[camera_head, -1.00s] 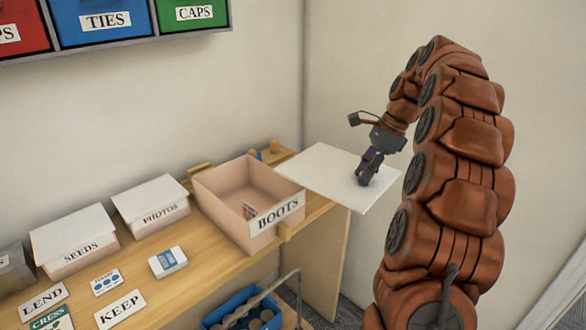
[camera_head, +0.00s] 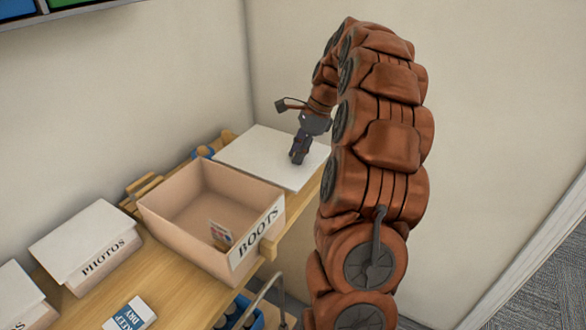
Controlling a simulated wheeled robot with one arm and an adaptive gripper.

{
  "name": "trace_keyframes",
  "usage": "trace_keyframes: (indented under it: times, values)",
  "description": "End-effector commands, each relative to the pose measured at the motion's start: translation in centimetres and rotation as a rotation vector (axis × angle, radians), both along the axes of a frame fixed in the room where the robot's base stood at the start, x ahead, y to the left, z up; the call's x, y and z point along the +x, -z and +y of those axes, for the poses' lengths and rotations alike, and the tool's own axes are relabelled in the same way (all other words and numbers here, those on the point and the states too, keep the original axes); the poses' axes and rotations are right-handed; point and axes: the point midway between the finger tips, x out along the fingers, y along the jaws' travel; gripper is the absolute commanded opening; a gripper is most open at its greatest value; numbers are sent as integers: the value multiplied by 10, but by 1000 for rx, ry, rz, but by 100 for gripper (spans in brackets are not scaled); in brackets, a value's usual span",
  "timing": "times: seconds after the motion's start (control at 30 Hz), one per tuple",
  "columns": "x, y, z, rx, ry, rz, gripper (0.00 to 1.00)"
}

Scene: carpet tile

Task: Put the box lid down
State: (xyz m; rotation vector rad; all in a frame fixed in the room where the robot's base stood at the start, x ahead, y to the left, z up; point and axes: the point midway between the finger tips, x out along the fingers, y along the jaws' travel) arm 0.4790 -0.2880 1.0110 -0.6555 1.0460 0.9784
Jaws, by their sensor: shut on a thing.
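The box lid (camera_head: 262,157) is a flat white panel at the right end of the wooden shelf, beside the open box. It looks level and close to the shelf top; I cannot tell whether it rests on it. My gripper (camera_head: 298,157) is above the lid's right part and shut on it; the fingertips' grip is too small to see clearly. The open box labelled BOOTS (camera_head: 190,240) stands left of the lid, with a small packet (camera_head: 221,235) inside.
A lidded box labelled PHOTOS (camera_head: 85,245) stands to the left, with another white-lidded box (camera_head: 18,295) beyond it. A KEEP DRY packet (camera_head: 130,314) lies on the shelf. A blue crate (camera_head: 240,312) is below. Wooden pieces (camera_head: 142,187) lie behind the BOOTS box.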

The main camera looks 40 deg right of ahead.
Motion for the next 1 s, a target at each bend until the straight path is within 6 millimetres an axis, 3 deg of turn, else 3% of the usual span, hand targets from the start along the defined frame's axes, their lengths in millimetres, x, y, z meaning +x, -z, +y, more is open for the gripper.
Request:
trace_keyframes:
  times: [0.53,0.9,0.93,1.0]
  values:
    - [0,58,2,3,-4,4,0]
    - [0,64,2,1,-4,1,0]
    - [0,64,2,1,-4,1,25]
    - [0,63,2,1,-4,1,32]
